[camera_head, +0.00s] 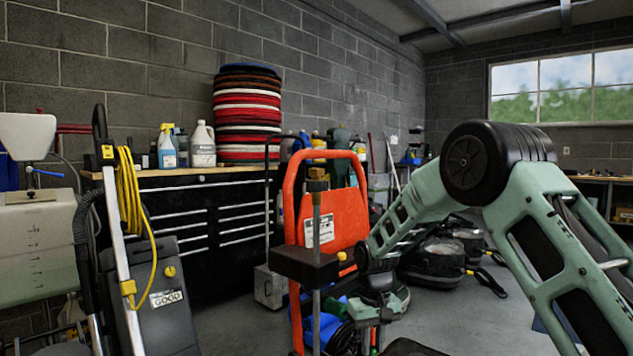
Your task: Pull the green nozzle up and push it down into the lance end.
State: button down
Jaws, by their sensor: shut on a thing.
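My gripper (371,332) points down at the lower middle, at the end of my pale green arm. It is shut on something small. A bit of green shows just below the fingers, which I take to be the green nozzle (374,350); most of it is hidden. The lance (316,225) stands upright to the left of my gripper, with its brass lance end (318,180) on top, well above my gripper. A dark block (305,266) with a yellow knob surrounds the lance lower down.
An orange-framed machine (343,203) stands right behind the lance. A grey machine with a yellow cord (131,200) stands at the left. A black tool cabinet (228,222) with stacked pads (247,115) lines the wall. The air above the lance end is clear.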

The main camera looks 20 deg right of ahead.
dwell(0.5)
jog(key=s+f, duration=0.3)
jog(key=s, duration=0.3)
jog(key=s+f, duration=0.3)
jog(key=s, duration=0.4)
jog(key=shift+s+f, duration=0.25)
jog(key=shift+f, duration=0.15)
jog(key=shift+a, duration=0.1)
